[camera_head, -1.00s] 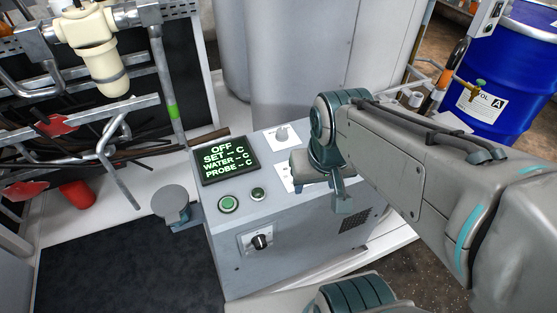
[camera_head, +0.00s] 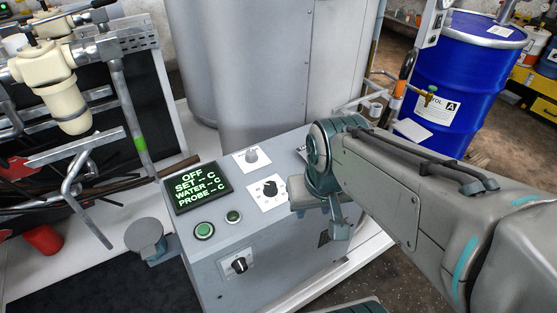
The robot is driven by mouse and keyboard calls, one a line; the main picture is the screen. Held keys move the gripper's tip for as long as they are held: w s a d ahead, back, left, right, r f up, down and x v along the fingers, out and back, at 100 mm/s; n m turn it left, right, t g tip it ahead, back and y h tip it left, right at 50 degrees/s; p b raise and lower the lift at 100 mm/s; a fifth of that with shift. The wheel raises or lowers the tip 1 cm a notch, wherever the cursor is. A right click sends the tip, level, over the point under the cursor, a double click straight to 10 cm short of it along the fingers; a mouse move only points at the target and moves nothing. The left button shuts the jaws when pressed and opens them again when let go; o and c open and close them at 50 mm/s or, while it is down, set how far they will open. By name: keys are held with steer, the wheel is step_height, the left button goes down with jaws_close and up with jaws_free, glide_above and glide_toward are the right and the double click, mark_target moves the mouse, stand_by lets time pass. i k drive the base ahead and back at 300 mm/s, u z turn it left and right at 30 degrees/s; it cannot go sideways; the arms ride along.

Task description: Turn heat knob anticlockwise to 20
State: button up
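The grey control box has a bare side (camera_head: 290,262) and three knobs. A black knob (camera_head: 270,188) sits on a white dial plate on its top. A light grey knob (camera_head: 251,155) sits behind it, and another black knob (camera_head: 239,264) is on the front face. Dial markings are too small to read, so I cannot tell which is the heat knob. The display (camera_head: 197,187) reads OFF, with dashes for SET, WATER and PROBE. My gripper (camera_head: 338,228) is right of the top black knob, apart from it in the picture. Its fingers point down and their opening cannot be made out.
Two green buttons (camera_head: 204,230) are below the display. A round grey pad (camera_head: 144,235) stands left of the box. Pipework with a cream filter housing (camera_head: 62,95) is at the left. A blue drum (camera_head: 455,80) stands at the back right, behind my arm.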

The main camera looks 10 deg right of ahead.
mark_target(270, 190)
steer(key=u, duration=0.1)
steer(key=k, duration=1.45)
steer(key=z, duration=0.65)
steer(key=i, duration=1.35)
steer(key=u, duration=0.65)
